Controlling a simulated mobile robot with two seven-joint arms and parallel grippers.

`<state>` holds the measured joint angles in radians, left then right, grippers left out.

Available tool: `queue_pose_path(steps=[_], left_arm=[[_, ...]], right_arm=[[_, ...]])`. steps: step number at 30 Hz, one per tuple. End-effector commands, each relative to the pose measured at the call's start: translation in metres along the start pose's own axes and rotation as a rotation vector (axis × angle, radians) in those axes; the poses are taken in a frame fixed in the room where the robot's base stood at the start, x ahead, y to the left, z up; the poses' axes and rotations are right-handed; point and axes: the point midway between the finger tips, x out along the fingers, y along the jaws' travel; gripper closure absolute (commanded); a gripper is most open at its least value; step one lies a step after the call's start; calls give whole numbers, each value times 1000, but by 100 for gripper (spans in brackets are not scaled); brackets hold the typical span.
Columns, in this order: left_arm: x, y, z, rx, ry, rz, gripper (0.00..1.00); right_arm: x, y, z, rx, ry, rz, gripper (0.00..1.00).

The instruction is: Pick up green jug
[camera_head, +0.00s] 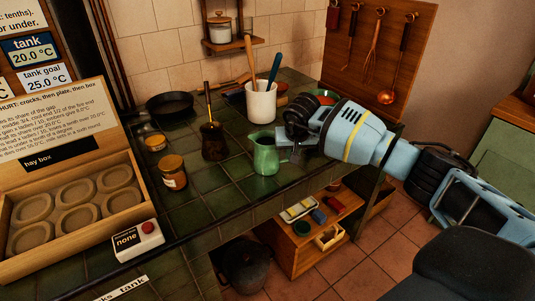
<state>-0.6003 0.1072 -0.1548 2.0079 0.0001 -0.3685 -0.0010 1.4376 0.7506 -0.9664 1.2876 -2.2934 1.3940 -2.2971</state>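The green jug (265,157) stands upright on the dark green tiled counter (226,190), near its front edge. My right arm comes in from the right, and its gripper (288,146) is at counter height, close beside the jug's right side. The fingers are small and partly dark against the tiles, so I cannot tell how far apart they are or whether they touch the jug. The jug looks unlifted. My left gripper is not in view.
A white crock with utensils (261,102) stands behind the jug. A dark long-handled pot (213,141) and amber jar (172,171) stand left of it. A pan (170,103) lies at the back. A wooden shelf unit (312,232) stands below the counter. Tiles just left of the jug are clear.

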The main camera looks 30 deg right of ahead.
Motion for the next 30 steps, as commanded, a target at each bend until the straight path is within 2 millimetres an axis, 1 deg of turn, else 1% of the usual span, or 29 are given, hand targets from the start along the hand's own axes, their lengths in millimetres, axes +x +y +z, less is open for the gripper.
queue_pose_path(steps=[3,15,23,26,30], left_arm=[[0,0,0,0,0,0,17],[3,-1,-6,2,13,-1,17],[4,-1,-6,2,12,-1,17],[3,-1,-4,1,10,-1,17],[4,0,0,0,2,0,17]], right_arm=[[2,-1,3,-3,-6,0,100],[3,-1,4,-4,-8,0,100],[1,-2,2,-3,-4,-3,100],[-4,-2,-1,-2,-3,-4,100],[-20,-2,-9,-1,2,-5,100]])
